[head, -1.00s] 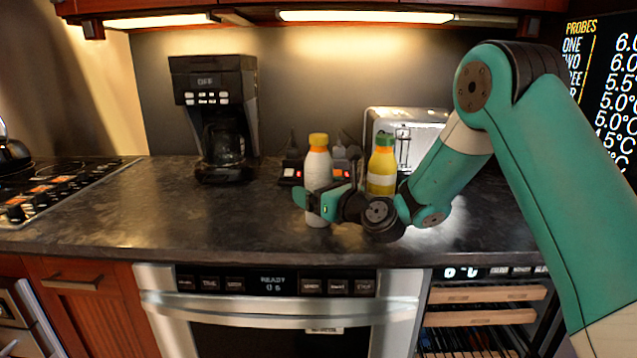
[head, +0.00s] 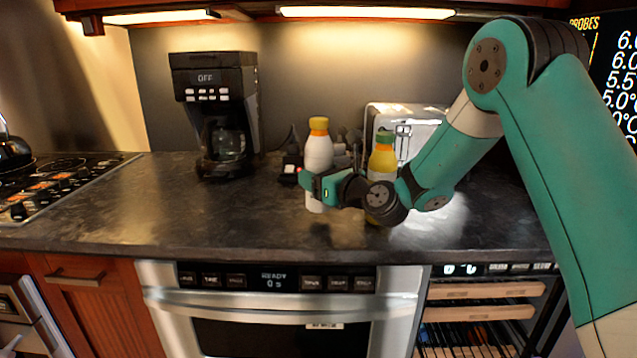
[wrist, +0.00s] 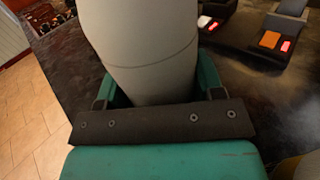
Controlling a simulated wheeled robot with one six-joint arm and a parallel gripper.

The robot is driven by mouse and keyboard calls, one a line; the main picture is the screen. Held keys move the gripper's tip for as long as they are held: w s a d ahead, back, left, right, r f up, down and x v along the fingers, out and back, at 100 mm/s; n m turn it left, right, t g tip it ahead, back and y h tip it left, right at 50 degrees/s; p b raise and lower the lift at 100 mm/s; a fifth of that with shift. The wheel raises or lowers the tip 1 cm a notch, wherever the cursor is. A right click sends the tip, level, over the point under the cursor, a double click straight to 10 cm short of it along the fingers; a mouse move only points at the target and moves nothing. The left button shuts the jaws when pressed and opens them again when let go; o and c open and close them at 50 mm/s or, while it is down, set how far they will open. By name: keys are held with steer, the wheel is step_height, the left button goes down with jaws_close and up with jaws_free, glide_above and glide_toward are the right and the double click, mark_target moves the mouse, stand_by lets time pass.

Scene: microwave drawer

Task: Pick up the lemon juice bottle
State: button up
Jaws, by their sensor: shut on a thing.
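A white bottle (head: 318,153) with a yellow-orange cap stands upright in my gripper (head: 319,187), at the middle of the counter in the head view. My gripper is shut around its lower body. In the wrist view the white bottle (wrist: 143,50) fills the space between the fingers. Its base appears slightly above the counter. A yellow bottle (head: 382,161) with a green cap stands just to the right, partly hidden behind my wrist. No label is readable on either bottle, so I cannot tell by text which holds lemon juice.
A black coffee maker (head: 215,110) stands back left, and a silver toaster (head: 408,122) stands behind the yellow bottle. Small dark items with lit red parts (head: 290,168) lie behind the white bottle. The dark counter (head: 200,210) is clear in front and left. A cooktop (head: 60,175) is far left.

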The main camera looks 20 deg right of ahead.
mark_target(319, 119)
step_height(319, 119, up, 17)
steer(key=p, duration=0.3)
steer(key=shift+r, duration=0.15)
steer(key=shift+s, duration=0.1)
